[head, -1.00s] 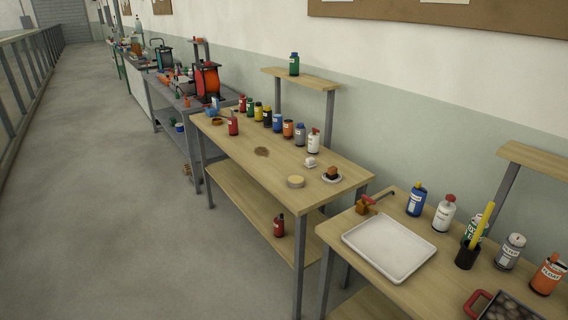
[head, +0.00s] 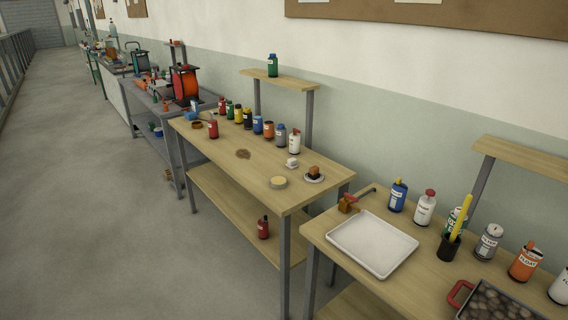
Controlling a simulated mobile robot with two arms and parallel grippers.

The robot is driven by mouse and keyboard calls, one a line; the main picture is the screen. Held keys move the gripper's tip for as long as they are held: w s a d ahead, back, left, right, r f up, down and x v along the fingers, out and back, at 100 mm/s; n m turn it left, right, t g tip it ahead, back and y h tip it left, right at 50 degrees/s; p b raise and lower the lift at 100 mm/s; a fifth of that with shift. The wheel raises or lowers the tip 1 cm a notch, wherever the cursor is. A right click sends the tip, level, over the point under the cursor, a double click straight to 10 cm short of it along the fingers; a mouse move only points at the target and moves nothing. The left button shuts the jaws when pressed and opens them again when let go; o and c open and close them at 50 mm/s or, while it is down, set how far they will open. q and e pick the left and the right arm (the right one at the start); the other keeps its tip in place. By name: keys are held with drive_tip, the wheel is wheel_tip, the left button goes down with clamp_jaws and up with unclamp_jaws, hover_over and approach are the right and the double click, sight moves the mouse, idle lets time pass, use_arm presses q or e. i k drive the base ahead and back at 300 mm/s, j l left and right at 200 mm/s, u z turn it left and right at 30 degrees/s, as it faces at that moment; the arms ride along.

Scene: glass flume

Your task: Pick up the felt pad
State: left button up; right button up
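I cannot tell for sure which thing is the felt pad. On the middle wooden table (head: 222,158) lie several small things it could be. A round, pale-topped tan disc (head: 278,182) lies near the front right. A small white block (head: 292,163) lies behind it. A brown-orange block (head: 314,171) sits on a small dish (head: 314,179) near the right end. A flat, dark brown patch (head: 243,154) in the middle may be a thin piece or a stain. Neither of my grippers is in view.
Several bottles line the table's back, with a white one (head: 294,142) at the right; a red bottle (head: 263,228) stands on the lower shelf. The near right table holds a white tray (head: 372,244) and more bottles. The floor (head: 90,190) at the left is clear.

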sight(292, 164)
drive_tip(key=i+j, duration=0.7)
drive_tip(key=i, duration=0.25)
